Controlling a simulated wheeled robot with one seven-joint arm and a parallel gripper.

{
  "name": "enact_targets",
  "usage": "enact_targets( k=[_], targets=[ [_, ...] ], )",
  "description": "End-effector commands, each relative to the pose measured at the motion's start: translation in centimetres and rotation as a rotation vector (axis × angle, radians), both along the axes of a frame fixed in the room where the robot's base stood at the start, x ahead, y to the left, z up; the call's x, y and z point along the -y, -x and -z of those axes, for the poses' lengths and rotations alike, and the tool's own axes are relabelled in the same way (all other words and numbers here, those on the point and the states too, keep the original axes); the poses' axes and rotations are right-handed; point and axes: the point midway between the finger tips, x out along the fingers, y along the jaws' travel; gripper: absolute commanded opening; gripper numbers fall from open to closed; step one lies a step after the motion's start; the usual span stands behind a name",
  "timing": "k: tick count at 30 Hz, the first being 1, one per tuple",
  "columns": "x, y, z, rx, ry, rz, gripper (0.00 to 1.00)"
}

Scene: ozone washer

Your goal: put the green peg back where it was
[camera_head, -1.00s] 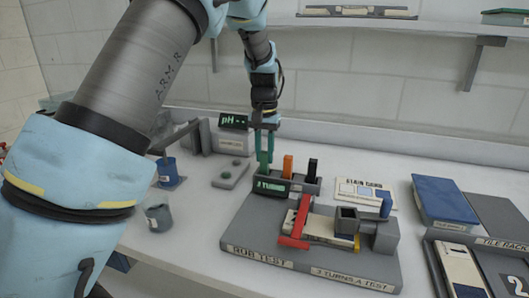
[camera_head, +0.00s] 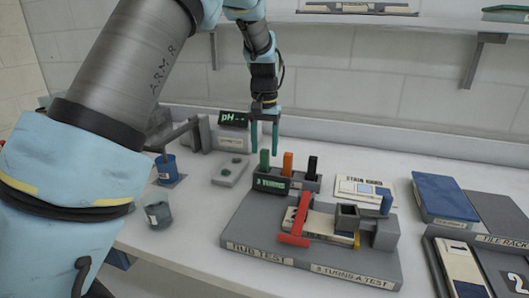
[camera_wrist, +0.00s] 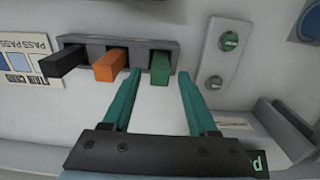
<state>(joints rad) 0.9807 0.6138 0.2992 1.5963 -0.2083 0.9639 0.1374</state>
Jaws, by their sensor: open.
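The green peg (camera_head: 264,160) stands upright in the left slot of the grey peg holder (camera_head: 305,183), beside the orange peg (camera_head: 288,162) and the black peg (camera_head: 312,165). My gripper (camera_head: 264,146) is open and empty above and behind the holder. In the wrist view the green peg (camera_wrist: 160,68) stands in the holder (camera_wrist: 118,43) beyond the two teal fingertips (camera_wrist: 160,73), with clear space between it and the jaws. The orange peg (camera_wrist: 109,66) and black peg (camera_wrist: 64,62) are on its left there.
The rub test base (camera_head: 235,230) with a red bar (camera_head: 296,220) lies in front of the holder. The stain card (camera_head: 355,187) and blue book (camera_head: 445,200) are at right.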

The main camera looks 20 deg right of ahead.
Motion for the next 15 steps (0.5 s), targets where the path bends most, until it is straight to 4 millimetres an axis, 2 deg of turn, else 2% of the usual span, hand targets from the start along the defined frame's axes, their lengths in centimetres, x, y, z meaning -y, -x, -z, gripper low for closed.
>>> enact_targets(
  k=[9,15],
  targets=[
    [0.1,-0.1,-6.6,0.004,0.005,0.000,0.59],
    [0.0,-0.1,-9.4,0.002,0.002,-0.002,0.59]
  ],
)
